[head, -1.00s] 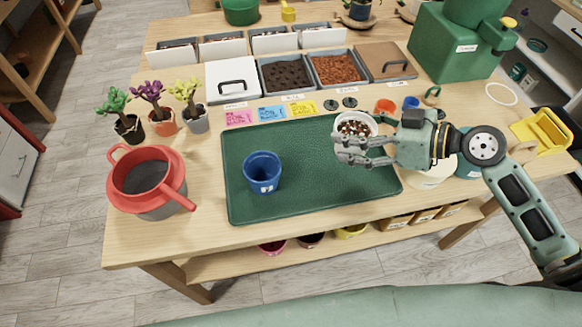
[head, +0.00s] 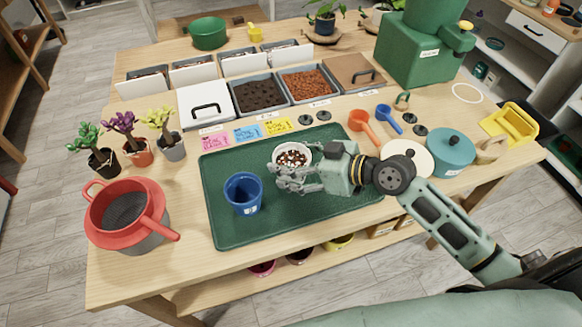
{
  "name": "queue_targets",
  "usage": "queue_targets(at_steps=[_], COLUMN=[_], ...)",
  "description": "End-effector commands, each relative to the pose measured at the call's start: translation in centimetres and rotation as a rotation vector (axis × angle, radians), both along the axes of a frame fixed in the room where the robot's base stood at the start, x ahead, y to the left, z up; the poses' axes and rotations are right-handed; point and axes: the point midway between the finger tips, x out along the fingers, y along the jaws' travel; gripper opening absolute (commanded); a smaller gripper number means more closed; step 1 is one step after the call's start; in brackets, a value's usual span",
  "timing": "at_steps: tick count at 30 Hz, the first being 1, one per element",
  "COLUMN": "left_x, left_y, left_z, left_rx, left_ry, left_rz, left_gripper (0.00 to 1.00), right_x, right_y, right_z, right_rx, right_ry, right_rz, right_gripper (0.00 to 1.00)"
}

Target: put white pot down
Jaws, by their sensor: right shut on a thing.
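The white pot (head: 292,153) is a small round pot with brown and white bits inside, over the middle of the green mat (head: 225,236). My right gripper (head: 292,180) is shut on it, with its fingers across the pot's near side. The fingers hide the pot's lower part, so I cannot tell whether its base touches the mat. A blue pot (head: 243,194) stands upright on the mat just left of the gripper, close to the fingertips. My left gripper is not in view.
A red sieve (head: 128,212) sits on a grey container at the left. Three small plants (head: 137,149) stand behind it. Trays of dark soil (head: 260,95) and orange pebbles line the back. A teal lidded pot (head: 450,152) is at the right. The mat's right part lies under my arm.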

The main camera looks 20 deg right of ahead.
Motion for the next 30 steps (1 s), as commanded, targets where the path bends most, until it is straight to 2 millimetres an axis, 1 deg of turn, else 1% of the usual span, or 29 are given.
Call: queue_targets(at_steps=[2, 7, 10, 13, 19, 23, 24, 30], left_x=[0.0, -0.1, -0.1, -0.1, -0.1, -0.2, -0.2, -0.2], left_y=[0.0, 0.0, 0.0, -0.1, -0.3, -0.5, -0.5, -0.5], left_z=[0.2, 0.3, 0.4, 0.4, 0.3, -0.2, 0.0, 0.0], left_rx=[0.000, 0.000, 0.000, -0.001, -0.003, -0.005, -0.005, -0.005], left_ry=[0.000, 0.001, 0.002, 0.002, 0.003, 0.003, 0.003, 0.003], left_rz=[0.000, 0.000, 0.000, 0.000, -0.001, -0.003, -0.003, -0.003], left_gripper=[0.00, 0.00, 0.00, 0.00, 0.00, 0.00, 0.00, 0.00], right_x=[-0.1, -0.1, -0.1, -0.1, -0.1, -0.1, -0.1, -0.1], right_y=[0.3, 0.3, 0.3, 0.3, 0.3, 0.3, 0.3, 0.2], right_z=[-0.2, -2.7, -3.9, -4.3, -4.3, -4.7, -4.5, -4.5], right_rx=[0.000, 0.002, 0.001, 0.001, 0.000, 0.000, -0.001, -0.001], right_ry=[-0.001, 0.003, 0.001, -0.001, -0.002, -0.002, -0.001, 0.000], right_rz=[-0.001, -0.002, -0.003, -0.002, -0.001, -0.001, -0.002, -0.001], right_gripper=[0.39, 0.39, 0.39, 0.39, 0.39, 0.39, 0.69, 0.85])
